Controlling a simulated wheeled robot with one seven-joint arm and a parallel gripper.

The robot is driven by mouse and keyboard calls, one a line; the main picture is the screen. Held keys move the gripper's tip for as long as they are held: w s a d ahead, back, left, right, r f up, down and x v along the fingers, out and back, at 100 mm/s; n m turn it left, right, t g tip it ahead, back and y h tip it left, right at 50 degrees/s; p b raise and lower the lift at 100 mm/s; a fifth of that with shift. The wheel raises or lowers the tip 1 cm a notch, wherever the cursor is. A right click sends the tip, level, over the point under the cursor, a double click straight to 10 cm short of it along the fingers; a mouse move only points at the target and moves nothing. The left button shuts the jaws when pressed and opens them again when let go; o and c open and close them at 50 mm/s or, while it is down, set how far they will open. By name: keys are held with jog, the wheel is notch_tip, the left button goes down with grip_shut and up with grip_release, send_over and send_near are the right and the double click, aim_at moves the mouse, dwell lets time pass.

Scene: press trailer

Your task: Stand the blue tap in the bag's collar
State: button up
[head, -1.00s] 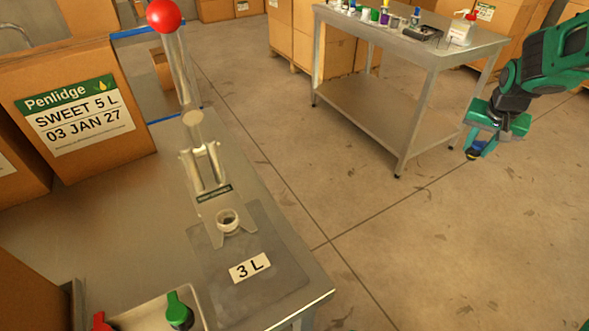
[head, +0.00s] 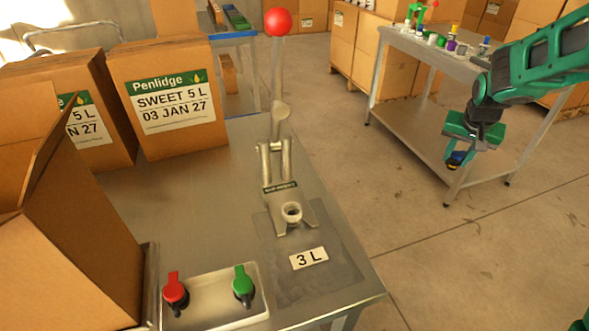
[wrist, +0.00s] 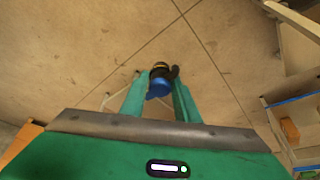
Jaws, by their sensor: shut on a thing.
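My gripper (head: 460,152) is at the right in the head view, over the open floor between the two metal tables. It is shut on the blue tap (wrist: 159,86), which has a black body and shows between the green fingers in the wrist view. The bag's collar (head: 292,211) seems to be the pale ring at the foot of the lever press (head: 281,150). It sits beside the "3 L" label (head: 309,258) on the near table. My gripper is well to the right of it. The bag itself cannot be made out.
A tray (head: 220,318) on the near table (head: 205,215) holds a red tap (head: 175,290) and a green tap (head: 243,285). Cartons (head: 170,105) stand left of the press. A second table (head: 430,50) with small items stands behind my arm.

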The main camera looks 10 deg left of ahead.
jog(key=s+a+r+n+g+y, duration=0.1)
jog(key=s+a+r+n+y, duration=0.15)
jog(key=s+a+n, duration=0.6)
jog(key=s+a+r+n+y, duration=0.1)
jog(key=s+a+r, duration=0.2)
jog(key=a, duration=1.1)
jog(key=s+a+r+n+g+y, duration=0.1)
jog(key=s+a+r+n, duration=0.4)
jog(key=a, duration=0.6)
jog(key=s+a+n+g+y, duration=0.1)
jog(key=s+a+n, duration=0.4)
jog(key=s, duration=0.7)
jog(key=shift+m, duration=0.45)
jog(key=shift+d+x, duration=0.25)
jog(key=shift+x, duration=1.15)
jog(key=shift+d+x, duration=0.2)
jog(key=shift+x, duration=1.15)
jog(key=shift+s+d+f, duration=0.1)
jog(key=shift+d+f, duration=0.05)
jog(key=shift+f, duration=0.45)
grip_shut()
jog(key=o, duration=1.1)
grip_release()
jog(key=shift+r, duration=0.1)
